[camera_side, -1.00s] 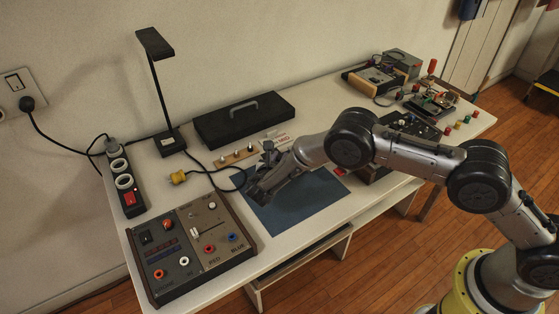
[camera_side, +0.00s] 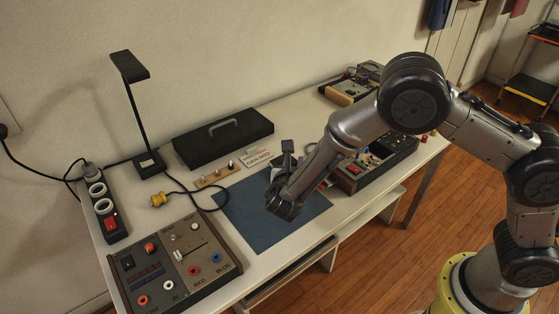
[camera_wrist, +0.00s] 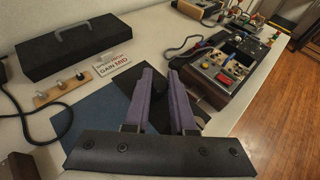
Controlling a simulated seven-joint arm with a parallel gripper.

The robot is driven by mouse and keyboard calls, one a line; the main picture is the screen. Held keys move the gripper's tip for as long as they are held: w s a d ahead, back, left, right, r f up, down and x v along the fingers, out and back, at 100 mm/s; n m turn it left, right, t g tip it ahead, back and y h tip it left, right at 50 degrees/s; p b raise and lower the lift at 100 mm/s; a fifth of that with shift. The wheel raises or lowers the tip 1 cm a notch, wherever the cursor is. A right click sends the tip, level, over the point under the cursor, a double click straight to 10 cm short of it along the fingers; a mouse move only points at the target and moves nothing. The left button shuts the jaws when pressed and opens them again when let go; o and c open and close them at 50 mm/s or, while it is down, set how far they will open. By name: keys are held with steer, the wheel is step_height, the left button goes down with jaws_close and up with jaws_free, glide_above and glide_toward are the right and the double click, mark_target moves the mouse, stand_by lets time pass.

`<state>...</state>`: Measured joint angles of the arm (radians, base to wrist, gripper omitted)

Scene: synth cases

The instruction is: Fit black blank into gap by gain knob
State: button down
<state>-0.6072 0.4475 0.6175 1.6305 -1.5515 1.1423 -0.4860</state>
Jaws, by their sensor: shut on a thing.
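My gripper (camera_wrist: 161,78) has two purple fingers, close together. A dark piece, likely the black blank (camera_wrist: 159,112), shows between them; its outline is hard to separate from the shadow. In the side view my gripper (camera_side: 282,204) hangs over the blue mat (camera_side: 245,235), and the held piece cannot be made out there. A wood-sided panel (camera_wrist: 228,78) with knobs and a red switch stands ahead and right of the fingers; it also shows in the side view (camera_side: 350,172), partly behind my arm. I cannot tell which knob is gain or where the gap is.
A "GAIN MID" card (camera_wrist: 113,65) lies by a wooden strip with several pegs (camera_wrist: 62,88). A black case (camera_side: 222,138) lies at the back. A second control panel (camera_side: 175,262), lamp (camera_side: 148,163) and power strip (camera_side: 104,208) stand left. A cable crosses the table.

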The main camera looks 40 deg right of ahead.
steer(key=shift+s+r, duration=0.25)
steer(key=shift+s, duration=0.3)
steer(key=shift+w+a+r+n+t+y, duration=0.1)
steer(key=shift+w+a+n+t+y, duration=0.5)
steer(key=shift+w+a+n, duration=0.15)
steer(key=shift+w+d+n+t+y, duration=0.2)
steer(key=shift+w+d+n+y, duration=0.1)
steer(key=shift+w, duration=0.35)
steer(key=shift+w+d+n+t+y, duration=0.2)
steer(key=shift+w+d+n+y, duration=0.1)
steer(key=shift+w, duration=0.3)
steer(key=w+d, duration=0.4)
steer(key=d, duration=0.7)
steer(key=s+d+m+g+h, duration=0.1)
steer(key=s+d, duration=0.2)
steer(key=d, duration=0.9)
steer(key=s+d+f+m+g+h, duration=0.1)
steer(key=s+d, duration=0.3)
steer(key=d, duration=0.8)
steer(key=shift+d+m, duration=0.35)
steer(key=shift+d, duration=0.05)
steer(key=shift+s+f, duration=0.1)
steer(key=shift+f, duration=2.8)
